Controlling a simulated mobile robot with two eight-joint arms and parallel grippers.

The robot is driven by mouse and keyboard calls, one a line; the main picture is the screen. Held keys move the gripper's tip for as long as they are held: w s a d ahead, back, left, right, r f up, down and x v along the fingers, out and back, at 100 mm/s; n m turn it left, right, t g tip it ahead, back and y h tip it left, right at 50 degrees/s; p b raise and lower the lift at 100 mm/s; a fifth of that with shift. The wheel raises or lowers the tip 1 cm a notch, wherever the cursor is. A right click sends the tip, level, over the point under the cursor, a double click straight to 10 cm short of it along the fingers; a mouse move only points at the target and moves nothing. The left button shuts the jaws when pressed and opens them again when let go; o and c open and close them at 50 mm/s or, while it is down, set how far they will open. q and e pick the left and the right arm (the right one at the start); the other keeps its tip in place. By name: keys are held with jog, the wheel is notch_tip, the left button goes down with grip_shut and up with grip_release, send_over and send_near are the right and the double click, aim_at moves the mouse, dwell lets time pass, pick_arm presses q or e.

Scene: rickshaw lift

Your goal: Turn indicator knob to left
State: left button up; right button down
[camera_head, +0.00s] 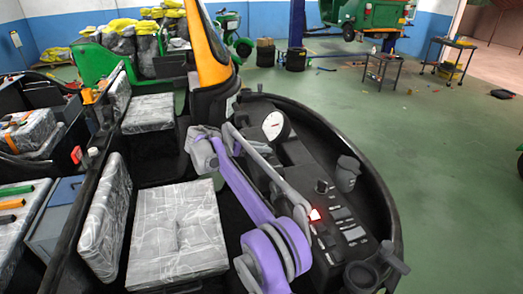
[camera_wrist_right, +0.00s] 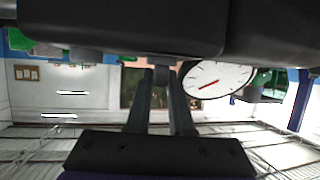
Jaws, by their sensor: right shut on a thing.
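My right gripper (camera_wrist_right: 161,80) shows best in the right wrist view, with both dark fingers closed in on a small dark knob (camera_wrist_right: 163,72) under a black panel. I take this to be the indicator knob. A white round gauge (camera_wrist_right: 218,80) with a red needle is close beside the fingers. In the head view my purple and grey right arm reaches over the dashboard, and the dark gripper (camera_head: 262,148) is just below the gauge (camera_head: 273,125). The fingertips and knob are hard to make out there. My left gripper is not in view.
The dashboard carries a red lit button (camera_head: 315,214), a round knob (camera_head: 322,186), several switches (camera_head: 343,213) and a dark cup-like part (camera_head: 347,173). A curved black rim surrounds it. A wrapped seat (camera_head: 178,231) lies at left. Green floor (camera_head: 440,150) is open at right.

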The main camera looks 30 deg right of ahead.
jog(key=n+t, duration=0.2)
jog(key=shift+s+t+b, duration=0.15)
jog(key=shift+t+b, duration=0.15)
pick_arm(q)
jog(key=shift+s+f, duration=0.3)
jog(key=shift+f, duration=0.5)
pick_arm(e)
jog(key=shift+n+t+y, duration=0.3)
jog(key=shift+n+t, duration=1)
jog(key=shift+t, duration=0.1)
jog(key=shift+r, duration=0.1)
jog(key=c, duration=0.8)
grip_release()
jog(key=shift+d, duration=0.1)
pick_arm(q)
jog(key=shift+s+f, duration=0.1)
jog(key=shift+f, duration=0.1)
pick_arm(e)
jog(key=v, duration=1)
jog(key=shift+s+a, duration=0.25)
jog(key=shift+a, duration=0.05)
